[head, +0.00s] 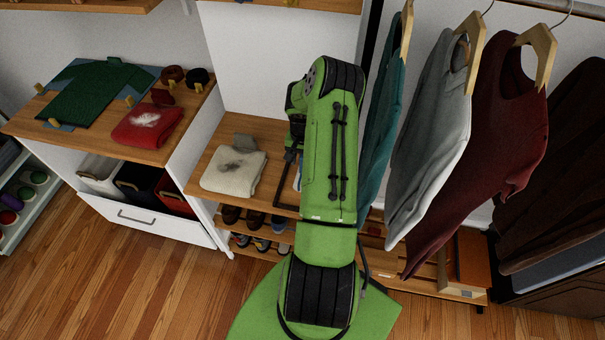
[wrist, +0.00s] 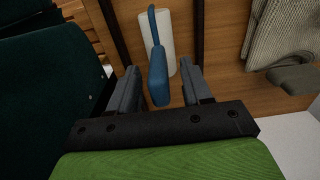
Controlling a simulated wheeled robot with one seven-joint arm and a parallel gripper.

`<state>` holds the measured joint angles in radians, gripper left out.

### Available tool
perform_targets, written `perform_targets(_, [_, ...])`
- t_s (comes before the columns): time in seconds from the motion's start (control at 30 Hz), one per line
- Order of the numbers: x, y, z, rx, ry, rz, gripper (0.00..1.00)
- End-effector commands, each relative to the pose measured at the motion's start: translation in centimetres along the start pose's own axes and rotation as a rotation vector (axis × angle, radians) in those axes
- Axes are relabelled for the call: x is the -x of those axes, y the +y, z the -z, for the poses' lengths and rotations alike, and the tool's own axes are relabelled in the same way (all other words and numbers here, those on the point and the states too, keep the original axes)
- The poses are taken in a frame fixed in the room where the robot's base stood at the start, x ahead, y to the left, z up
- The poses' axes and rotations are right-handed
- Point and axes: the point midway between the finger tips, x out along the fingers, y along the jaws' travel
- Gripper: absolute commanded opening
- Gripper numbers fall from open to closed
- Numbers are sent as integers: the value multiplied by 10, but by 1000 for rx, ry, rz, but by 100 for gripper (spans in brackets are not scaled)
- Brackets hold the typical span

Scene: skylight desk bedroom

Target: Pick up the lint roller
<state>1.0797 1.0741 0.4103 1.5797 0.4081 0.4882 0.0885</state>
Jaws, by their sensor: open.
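The lint roller (wrist: 166,42) has a white roll and a blue handle. In the wrist view it lies on the wooden shelf, with its handle toward me. My gripper (wrist: 159,70) is open, with one finger on each side of the blue handle. I see no clear contact, and the gap in depth is hard to judge. In the head view my green arm hides most of this spot. A small blue and white piece, likely the lint roller (head: 298,177), shows at the arm's left edge.
A folded cream sweater (head: 233,171) with a grey object lies left of my arm on the wooden shelf (head: 268,131). Hanging clothes, nearest a teal garment (head: 380,110), crowd the right side. Shoes (head: 256,219) stand below. A white divider (head: 207,165) bounds the left.

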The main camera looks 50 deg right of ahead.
Motion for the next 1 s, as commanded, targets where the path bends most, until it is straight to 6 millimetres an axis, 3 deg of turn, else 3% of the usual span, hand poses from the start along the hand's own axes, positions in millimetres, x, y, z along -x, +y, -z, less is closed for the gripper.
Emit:
perform_targets(0.27, [-6,0,0,0,1,-1,47])
perform_targets(0.57, [-6,0,0,0,1,-1,1])
perform_targets(1.0, [-4,0,1,0,2,0,0])
